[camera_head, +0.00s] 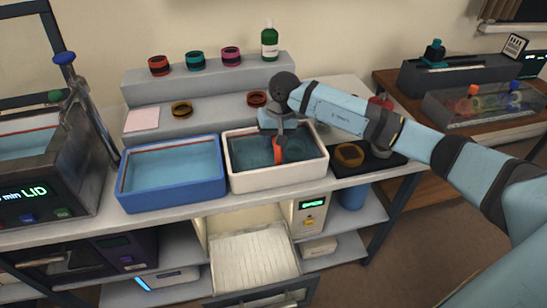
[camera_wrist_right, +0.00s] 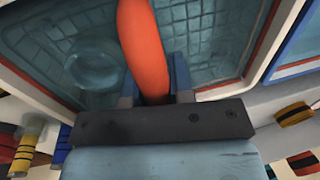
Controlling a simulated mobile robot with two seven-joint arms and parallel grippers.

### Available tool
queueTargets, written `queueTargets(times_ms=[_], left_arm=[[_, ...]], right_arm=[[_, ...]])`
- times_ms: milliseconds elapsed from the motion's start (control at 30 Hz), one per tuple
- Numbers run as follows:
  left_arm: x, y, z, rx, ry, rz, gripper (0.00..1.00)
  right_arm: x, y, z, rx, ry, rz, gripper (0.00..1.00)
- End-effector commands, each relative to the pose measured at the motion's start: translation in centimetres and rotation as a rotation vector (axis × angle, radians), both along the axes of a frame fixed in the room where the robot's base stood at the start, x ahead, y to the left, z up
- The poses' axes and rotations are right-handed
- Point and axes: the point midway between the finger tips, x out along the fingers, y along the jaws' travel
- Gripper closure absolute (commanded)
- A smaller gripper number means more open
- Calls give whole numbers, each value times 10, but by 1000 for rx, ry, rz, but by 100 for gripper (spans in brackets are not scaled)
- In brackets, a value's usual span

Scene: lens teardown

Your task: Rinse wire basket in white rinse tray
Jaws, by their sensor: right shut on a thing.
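The white rinse tray (camera_head: 280,183) stands on the bench, filled with dark, clear liquid. My right gripper (camera_head: 277,139) reaches down into it from above and is shut on the orange handle (camera_head: 278,152) of the wire basket. In the right wrist view the orange handle (camera_wrist_right: 145,50) rises between the fingers. The basket's wire mesh (camera_wrist_right: 205,30) shows below, down inside the tray under the liquid. A round, clear, lens-like disc (camera_wrist_right: 92,65) shows at the left in that view. I cannot tell whether the basket touches the tray floor. My left gripper is not in view.
A blue tray (camera_head: 172,206) of liquid stands close to the left. A grey stepped shelf (camera_head: 215,78) behind holds coloured rings and a green bottle (camera_head: 269,42). A black mat with a brass ring (camera_head: 350,154) lies to the right. An open drawer (camera_head: 254,262) sits below.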

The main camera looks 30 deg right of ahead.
Motion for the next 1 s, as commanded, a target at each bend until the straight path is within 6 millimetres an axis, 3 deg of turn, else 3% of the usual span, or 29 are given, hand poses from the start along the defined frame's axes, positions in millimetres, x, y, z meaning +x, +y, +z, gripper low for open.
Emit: queueTargets(times_ms=[1000], left_arm=[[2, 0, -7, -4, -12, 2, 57]], right_arm=[[0, 0, -9, 1, 0, 0, 100]])
